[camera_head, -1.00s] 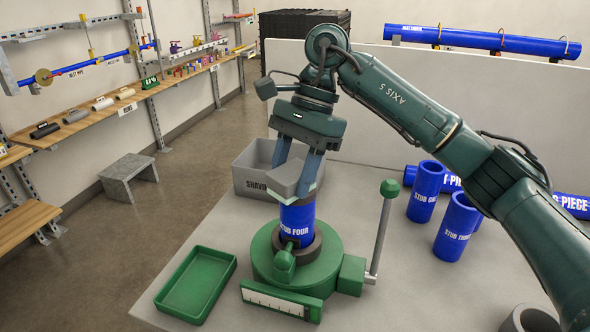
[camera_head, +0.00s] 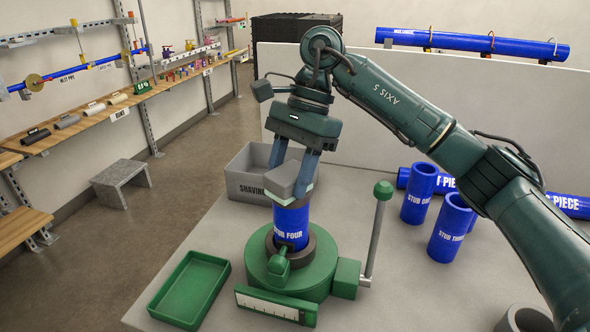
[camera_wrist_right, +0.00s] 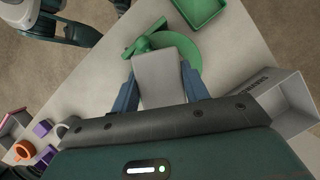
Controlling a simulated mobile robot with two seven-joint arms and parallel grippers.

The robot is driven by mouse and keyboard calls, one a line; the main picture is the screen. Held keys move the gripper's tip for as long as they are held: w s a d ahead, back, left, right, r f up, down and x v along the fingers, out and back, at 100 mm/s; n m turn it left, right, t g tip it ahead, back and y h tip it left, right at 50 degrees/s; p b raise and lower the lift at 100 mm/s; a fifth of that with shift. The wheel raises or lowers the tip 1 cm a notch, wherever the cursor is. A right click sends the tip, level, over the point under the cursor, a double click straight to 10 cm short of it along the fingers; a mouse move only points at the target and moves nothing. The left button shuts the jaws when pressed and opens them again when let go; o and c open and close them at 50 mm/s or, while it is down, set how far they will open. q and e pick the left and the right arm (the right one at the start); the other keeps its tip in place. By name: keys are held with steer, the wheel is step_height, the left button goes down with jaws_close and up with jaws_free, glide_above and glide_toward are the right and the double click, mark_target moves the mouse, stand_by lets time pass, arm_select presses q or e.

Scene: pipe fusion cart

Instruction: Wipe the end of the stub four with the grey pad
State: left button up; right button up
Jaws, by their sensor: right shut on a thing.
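Stub four (camera_head: 291,227) is a blue pipe piece, upright in the round green clamp (camera_head: 282,268) on the cart. My right gripper (camera_head: 292,180) is shut on the grey pad (camera_head: 284,178), which has a pale underside. The pad is at the top end of stub four and hides that end; it looks in contact, though a small gap cannot be ruled out. In the right wrist view the grey pad (camera_wrist_right: 159,78) sits between the fingers, over the green clamp (camera_wrist_right: 188,45). My left gripper is not seen in the head view.
A green tray (camera_head: 165,311) lies left of the clamp. A grey shavings bin (camera_head: 246,188) stands behind it. A lever with a green knob (camera_head: 383,190) rises to its right. Stub one (camera_head: 418,193) and stub three (camera_head: 450,229) stand further right.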

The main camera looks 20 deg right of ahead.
steer(key=shift+s+a, duration=0.25)
steer(key=shift+a, duration=0.25)
steer(key=shift+w+d+f, duration=0.1)
steer(key=shift+w+d, duration=0.25)
steer(key=shift+d, duration=0.35)
steer(key=shift+w+d, duration=0.35)
steer(key=shift+d, duration=0.3)
steer(key=shift+s+a+b, duration=0.15)
steer(key=shift+s+a, duration=0.2)
steer(key=shift+a, duration=0.35)
steer(key=shift+s+a+b, duration=0.15)
steer(key=shift+s+a, duration=0.2)
steer(key=shift+a, duration=0.3)
steer(key=shift+w+d+r, duration=0.1)
steer(key=shift+w+d, duration=0.25)
steer(key=shift+d, duration=0.35)
steer(key=shift+w+d+r, duration=0.1)
steer(key=shift+w+d, duration=0.25)
steer(key=shift+d, duration=0.3)
steer(key=shift+s+a+f, duration=0.1)
steer(key=shift+s+a, duration=0.25)
steer(key=shift+a, duration=0.35)
